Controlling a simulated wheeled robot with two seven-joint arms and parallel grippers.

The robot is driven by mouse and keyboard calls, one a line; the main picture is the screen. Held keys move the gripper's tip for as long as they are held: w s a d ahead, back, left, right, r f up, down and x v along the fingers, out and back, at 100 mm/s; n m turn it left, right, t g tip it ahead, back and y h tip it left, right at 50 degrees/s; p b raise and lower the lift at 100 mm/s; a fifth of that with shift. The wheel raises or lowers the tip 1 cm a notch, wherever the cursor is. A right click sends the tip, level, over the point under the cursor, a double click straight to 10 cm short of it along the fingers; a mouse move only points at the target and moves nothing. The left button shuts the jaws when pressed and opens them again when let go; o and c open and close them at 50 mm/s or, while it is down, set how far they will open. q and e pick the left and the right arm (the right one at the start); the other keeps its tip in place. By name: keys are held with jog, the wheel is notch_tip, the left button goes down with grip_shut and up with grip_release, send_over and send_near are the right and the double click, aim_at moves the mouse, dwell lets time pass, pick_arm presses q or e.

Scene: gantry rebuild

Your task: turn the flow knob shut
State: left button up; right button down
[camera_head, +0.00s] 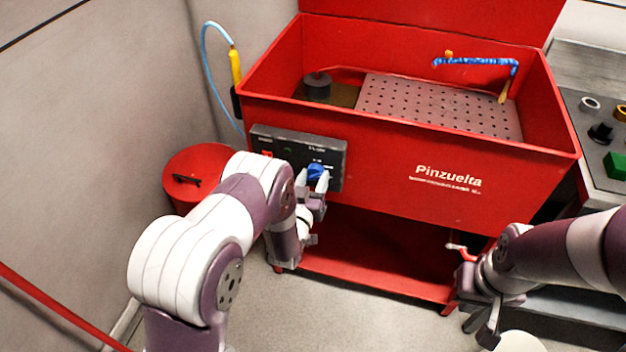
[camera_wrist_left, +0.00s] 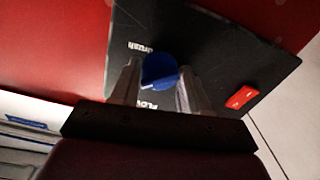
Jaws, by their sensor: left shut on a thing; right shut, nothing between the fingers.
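The flow knob is a blue knob (camera_head: 315,171) on the dark control panel (camera_head: 334,150) at the front left of the red parts washer. My left gripper (camera_head: 316,181) is at the panel, shut on this knob. In the left wrist view the blue knob (camera_wrist_left: 159,70) sits between the two fingers of my left gripper (camera_wrist_left: 158,85). Printed words show beside it, partly covered by the fingers. My right gripper (camera_head: 482,326) is low at the right, away from the panel, shut and empty.
The red washer basin (camera_head: 470,180) holds a perforated tray (camera_head: 430,104) and a blue hose (camera_head: 478,62). A red switch (camera_wrist_left: 240,97) is on the same panel. A red lidded bin (camera_head: 188,170) stands left. A grey bench (camera_head: 590,65) stands right.

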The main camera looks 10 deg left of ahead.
pick_arm(q)
jog(key=n, duration=0.5)
jog(key=shift+b, duration=0.35)
jog(key=shift+n, duration=2.5)
jog(key=o, duration=1)
jog(key=shift+o, duration=0.2)
jog(key=s, duration=1.2)
jog(key=shift+s+a+p, duration=0.15)
jog(key=shift+s+p, duration=0.15)
jog(key=shift+s, duration=0.1)
